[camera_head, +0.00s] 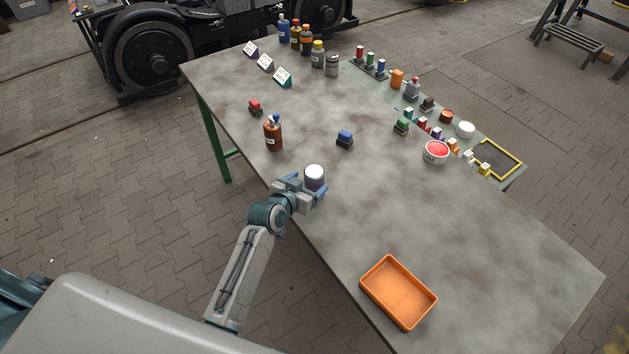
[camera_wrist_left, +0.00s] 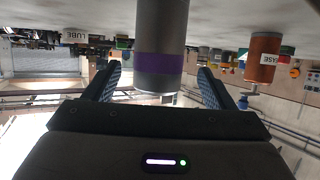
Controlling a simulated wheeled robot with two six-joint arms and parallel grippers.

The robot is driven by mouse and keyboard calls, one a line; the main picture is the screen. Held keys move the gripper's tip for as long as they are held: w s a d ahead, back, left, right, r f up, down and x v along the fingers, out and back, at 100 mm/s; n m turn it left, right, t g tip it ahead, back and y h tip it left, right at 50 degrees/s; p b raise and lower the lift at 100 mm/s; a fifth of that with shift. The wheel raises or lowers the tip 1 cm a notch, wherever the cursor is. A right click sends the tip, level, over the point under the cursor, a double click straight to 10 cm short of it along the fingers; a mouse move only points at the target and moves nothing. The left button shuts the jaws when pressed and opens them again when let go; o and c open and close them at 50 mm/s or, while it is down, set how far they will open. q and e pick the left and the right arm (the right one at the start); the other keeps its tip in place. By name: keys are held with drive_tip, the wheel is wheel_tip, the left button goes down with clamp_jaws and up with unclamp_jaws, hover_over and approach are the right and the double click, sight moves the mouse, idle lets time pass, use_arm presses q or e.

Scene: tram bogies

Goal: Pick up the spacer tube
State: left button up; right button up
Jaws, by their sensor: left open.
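The spacer tube (camera_head: 314,180) is a grey cylinder with a purple band and a pale top. It stands upright on the table near its left edge. My left gripper (camera_head: 305,189) is open at the tube, with its fingers low beside it. In the left wrist view, where the scene is upside down, the tube (camera_wrist_left: 161,45) rises between the two open fingers (camera_wrist_left: 158,75), with a visible gap on each side. Whether the tube is fully between the fingertips is hard to tell. My right gripper is not in view.
An orange tray (camera_head: 398,293) lies at the near end of the grey table (camera_head: 470,255). A red-filled bowl (camera_head: 436,152) and small parts line the right side. The table between is clear.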

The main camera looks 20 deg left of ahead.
sight(316, 175)
use_arm(q)
drive_tip(key=shift+w+d+r+p, duration=0.1)
drive_tip(key=shift+w+p, duration=0.3)
drive_tip(key=shift+w, duration=0.05)
drive_tip(key=p+x, duration=0.2)
drive_tip(key=x, duration=0.2)
drive_tip(key=shift+d+r, duration=0.1)
drive_tip(key=shift+r, duration=0.05)
drive_tip(key=shift+w, duration=0.25)
drive_tip(key=c, duration=1)
drive_tip(key=shift+c, duration=0.6)
